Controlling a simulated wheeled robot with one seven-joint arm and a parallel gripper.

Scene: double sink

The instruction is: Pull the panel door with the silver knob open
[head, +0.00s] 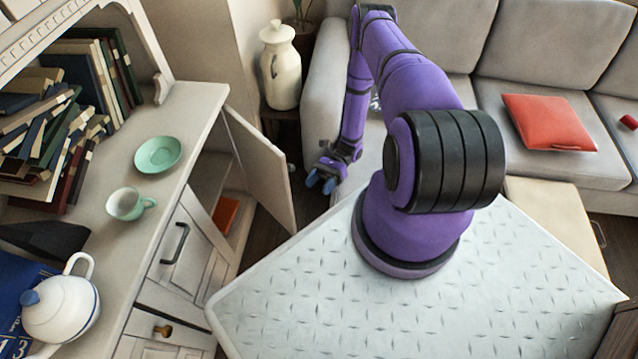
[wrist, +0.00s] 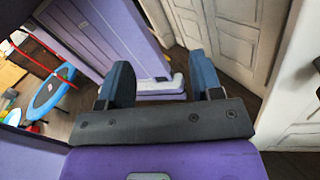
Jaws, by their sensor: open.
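The white panel door (head: 258,165) of the cabinet at left stands swung outward, with the cabinet's inside visible behind it. A small silver knob (head: 291,168) seems to show at its outer edge. My gripper (head: 321,184) is just right of that edge, apart from the door, with its blue fingers pointing down. In the wrist view, my gripper (wrist: 160,84) has its two blue fingers spread wide with nothing between them. White panelled fronts (wrist: 240,35) show beyond the fingers at right; I cannot tell which of them is this door.
A reddish-brown item (head: 226,215) lies inside the open cabinet. A cup (head: 125,204), a saucer (head: 158,154) and a teapot (head: 60,306) stand on the cabinet top. The grey sofa (head: 322,90) and a cream jar (head: 281,68) are behind my arm.

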